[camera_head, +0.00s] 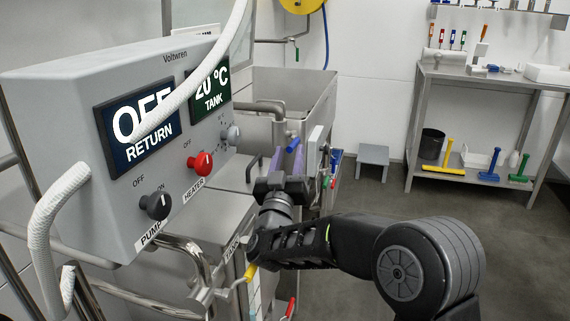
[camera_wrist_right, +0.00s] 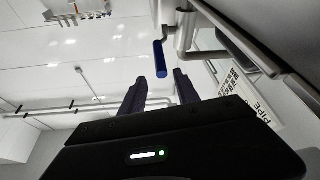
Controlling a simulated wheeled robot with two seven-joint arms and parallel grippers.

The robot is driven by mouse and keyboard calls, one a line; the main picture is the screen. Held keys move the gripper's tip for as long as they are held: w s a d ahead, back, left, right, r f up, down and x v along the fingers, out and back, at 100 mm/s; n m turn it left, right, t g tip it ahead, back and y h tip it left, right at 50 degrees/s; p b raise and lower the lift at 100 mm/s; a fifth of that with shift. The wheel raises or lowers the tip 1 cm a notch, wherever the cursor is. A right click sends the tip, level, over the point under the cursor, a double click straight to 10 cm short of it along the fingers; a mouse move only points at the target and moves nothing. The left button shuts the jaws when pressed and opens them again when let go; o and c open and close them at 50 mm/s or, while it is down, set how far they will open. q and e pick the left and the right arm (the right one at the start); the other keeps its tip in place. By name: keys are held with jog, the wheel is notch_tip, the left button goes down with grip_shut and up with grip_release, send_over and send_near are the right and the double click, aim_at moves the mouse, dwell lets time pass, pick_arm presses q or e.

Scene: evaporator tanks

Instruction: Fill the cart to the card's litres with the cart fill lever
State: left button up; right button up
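My right gripper (camera_head: 286,157) is beside the tanks, past the control box, with its fingers pointing away from me. In the right wrist view the gripper (camera_wrist_right: 161,80) is open, with nothing between its fingers. A lever with a blue handle (camera_wrist_right: 160,58) shows just beyond the fingertips, apart from them; a blue handle (camera_head: 293,143) also shows by the gripper in the head view. I cannot tell which lever is the cart fill one. No cart or card is clearly visible. My left gripper is not in view.
The grey control box (camera_head: 75,85) reads OFF for RETURN and 20 °C for TANK. It has a black PUMP knob (camera_head: 156,206) and a red HEATER knob (camera_head: 201,163). A white hose (camera_head: 215,65) crosses it. A steel bench (camera_head: 490,76) and grey stool (camera_head: 373,155) stand behind. Floor is clear at right.

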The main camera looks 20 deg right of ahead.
jog(key=shift+s+a+b, duration=0.35)
jog(key=shift+s+a, duration=0.05)
jog(key=shift+s, duration=0.45)
jog(key=shift+s+a+b, duration=0.3)
jog(key=shift+s+a, duration=0.15)
jog(key=shift+s, duration=0.35)
jog(key=shift+s+a+b, duration=0.35)
jog(key=shift+s+a, duration=0.05)
jog(key=shift+s, duration=0.45)
